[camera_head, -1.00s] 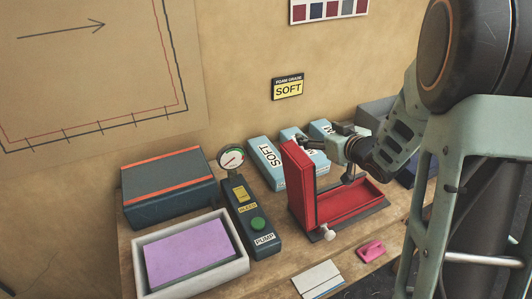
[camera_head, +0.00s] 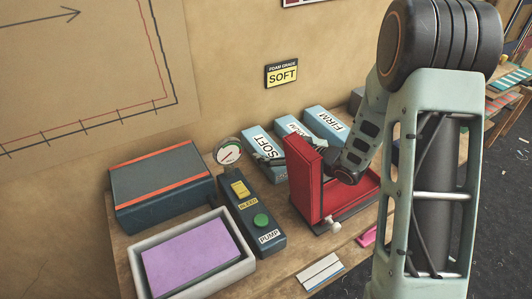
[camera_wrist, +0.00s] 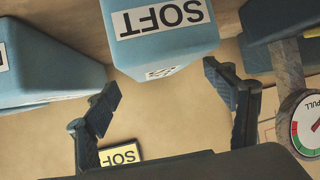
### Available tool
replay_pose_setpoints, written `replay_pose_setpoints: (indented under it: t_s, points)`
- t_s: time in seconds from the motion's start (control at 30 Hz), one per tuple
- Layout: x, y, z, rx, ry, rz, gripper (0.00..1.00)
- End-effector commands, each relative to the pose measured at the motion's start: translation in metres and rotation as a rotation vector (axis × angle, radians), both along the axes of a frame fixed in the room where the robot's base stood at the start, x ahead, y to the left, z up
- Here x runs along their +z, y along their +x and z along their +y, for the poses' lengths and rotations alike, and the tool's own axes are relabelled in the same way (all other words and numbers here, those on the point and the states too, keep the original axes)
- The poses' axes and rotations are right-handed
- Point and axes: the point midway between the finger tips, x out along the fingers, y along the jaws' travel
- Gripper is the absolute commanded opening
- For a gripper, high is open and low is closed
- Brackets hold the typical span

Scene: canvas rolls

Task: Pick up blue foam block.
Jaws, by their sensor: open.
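Several light-blue foam blocks lie in a row against the wall, behind the red open-topped fixture (camera_head: 308,185). The left block is labelled SOFT (camera_head: 262,140), the right one FIRM (camera_head: 327,122); the middle block (camera_head: 288,124) has its label partly hidden. In the wrist view, which looks upside down, the SOFT block (camera_wrist: 168,50) is at top centre, with its end between and just beyond the spread fingertips. My gripper (camera_wrist: 161,80) is open and empty. In the head view it is mostly hidden behind the red fixture, close to the SOFT block. Another blue block (camera_wrist: 45,70) shows at left.
A pump unit (camera_head: 252,215) with a round gauge (camera_head: 228,152) stands left of the SOFT block. A dark box with orange stripes (camera_head: 160,185) and a grey tray (camera_head: 250,268) holding a purple slab (camera_head: 190,253) are further left. A FOAM GRADE SOFT sign (camera_head: 282,73) hangs on the wall.

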Motion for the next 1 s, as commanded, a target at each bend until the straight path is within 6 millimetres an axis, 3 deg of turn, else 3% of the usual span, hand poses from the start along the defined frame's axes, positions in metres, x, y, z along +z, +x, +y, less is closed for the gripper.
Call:
replay_pose_setpoints:
  t_s: [0.13,0.4,0.8,1.0]
  points:
    - [-0.0062,0.0101,0.0101,0.001,-0.001,-0.002,0.77]
    - [-0.007,0.0116,0.0108,-0.001,-0.001,-0.001,0.76]
    - [-0.0069,0.0115,0.0107,-0.001,-0.001,-0.001,0.32]
    - [-0.0066,0.0117,0.0107,-0.001,-0.001,-0.002,0.3]
